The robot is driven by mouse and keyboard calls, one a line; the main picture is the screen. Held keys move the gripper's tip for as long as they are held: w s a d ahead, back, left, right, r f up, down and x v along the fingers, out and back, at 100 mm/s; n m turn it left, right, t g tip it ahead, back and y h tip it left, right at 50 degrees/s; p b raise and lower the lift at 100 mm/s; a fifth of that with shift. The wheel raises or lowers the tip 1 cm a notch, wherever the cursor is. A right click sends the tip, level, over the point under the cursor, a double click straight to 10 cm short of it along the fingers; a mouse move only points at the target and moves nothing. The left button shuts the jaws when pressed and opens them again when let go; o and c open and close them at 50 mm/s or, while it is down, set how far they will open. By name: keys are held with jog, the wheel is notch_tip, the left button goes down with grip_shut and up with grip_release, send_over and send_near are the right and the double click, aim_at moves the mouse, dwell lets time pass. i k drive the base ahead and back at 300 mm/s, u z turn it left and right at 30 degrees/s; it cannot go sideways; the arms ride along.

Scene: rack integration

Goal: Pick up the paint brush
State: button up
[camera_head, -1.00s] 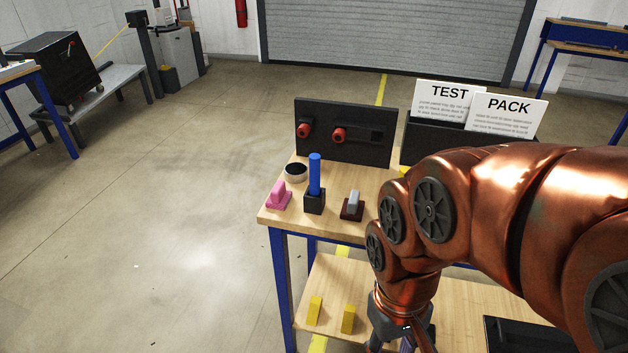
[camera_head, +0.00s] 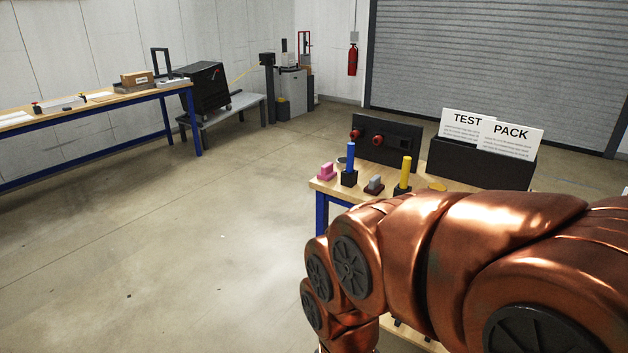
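I cannot make out a paint brush in this view. My copper arm fills the lower right, and its end runs past the bottom edge, so my gripper is out of sight. The arm hides much of the wooden workbench (camera_head: 325,187). On the bench's left part stand a pink block (camera_head: 326,172), a blue upright rod in a black holder (camera_head: 350,163), a grey piece on a dark red base (camera_head: 374,184) and a yellow upright rod in a black holder (camera_head: 403,175).
A black panel with red knobs (camera_head: 400,142) and a black box (camera_head: 470,168) with TEST and PACK cards stand at the bench's back. A long blue-legged table (camera_head: 80,113) and a black case (camera_head: 205,88) on a grey bench are at left. The floor between is clear.

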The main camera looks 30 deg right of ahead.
aim_at(351, 151)
jog(key=u, duration=0.6)
jog(key=i, duration=1.15)
jog(key=z, duration=0.8)
jog(key=i, duration=0.6)
jog(key=z, duration=0.65)
